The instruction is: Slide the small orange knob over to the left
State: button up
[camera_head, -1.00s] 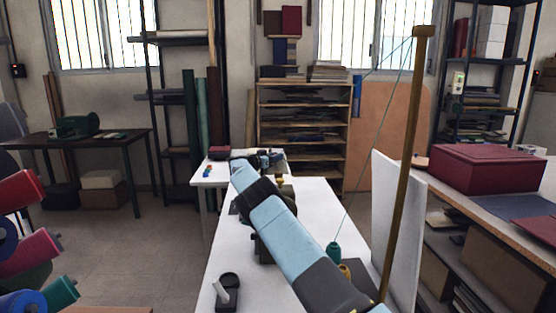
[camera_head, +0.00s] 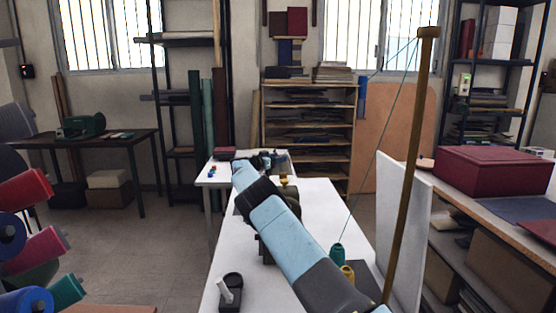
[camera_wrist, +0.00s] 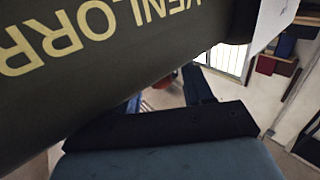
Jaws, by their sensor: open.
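I cannot make out the small orange knob in either view. A dark machine (camera_head: 266,250) stands on the white table (camera_head: 318,205), mostly hidden behind my arm in the head view. A small brass-coloured part (camera_head: 284,181) shows just above the table there. In the wrist view a large dark rounded body (camera_wrist: 110,60) with upside-down yellow lettering fills the upper left, very close to the camera. My gripper (camera_head: 270,160) is at the far end of my blue arm, small in the head view, open; its fingertips are not clear. I see nothing held.
A teal thread cone (camera_head: 337,256) and a yellow one (camera_head: 347,273) stand right of my arm, by a tall brass pole (camera_head: 408,170) with thread. A black cup-like holder (camera_head: 231,288) is at the table's front left. A white panel (camera_head: 405,235) stands upright on the right.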

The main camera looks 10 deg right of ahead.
jog(key=v, duration=1.2)
jog(key=shift+s+a, duration=0.15)
jog(key=shift+a, duration=0.05)
jog(key=shift+f, duration=0.15)
